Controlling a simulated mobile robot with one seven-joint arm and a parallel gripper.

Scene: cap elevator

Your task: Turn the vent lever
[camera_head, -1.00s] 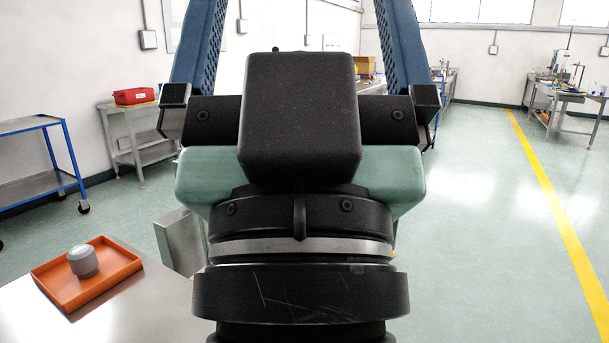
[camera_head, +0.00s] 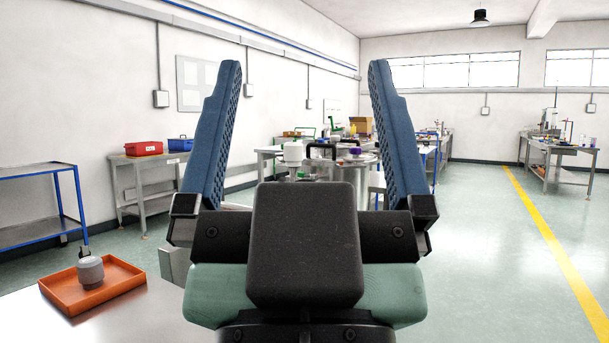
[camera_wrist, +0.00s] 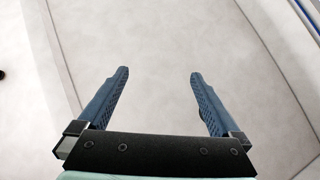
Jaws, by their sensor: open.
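I cannot make out a vent lever in either view. My gripper (camera_head: 306,66) is large in the middle of the head view, with its two blue ribbed fingers pointing up and wide apart. Nothing is between the fingers. In the wrist view the open fingers (camera_wrist: 158,74) stand in front of a bare pale wall, touching nothing. A grey capped cylinder (camera_head: 90,272) stands upright in an orange tray (camera_head: 128,284) at the lower left, well apart from my gripper.
The tray rests on a shiny metal tabletop (camera_head: 130,322). A metal block partly shows behind my gripper. A blue-framed cart (camera_head: 38,208) and a bench with a red box (camera_head: 143,148) stand at left. A cluttered table is behind my gripper. Open floor (camera_head: 480,250) lies at right.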

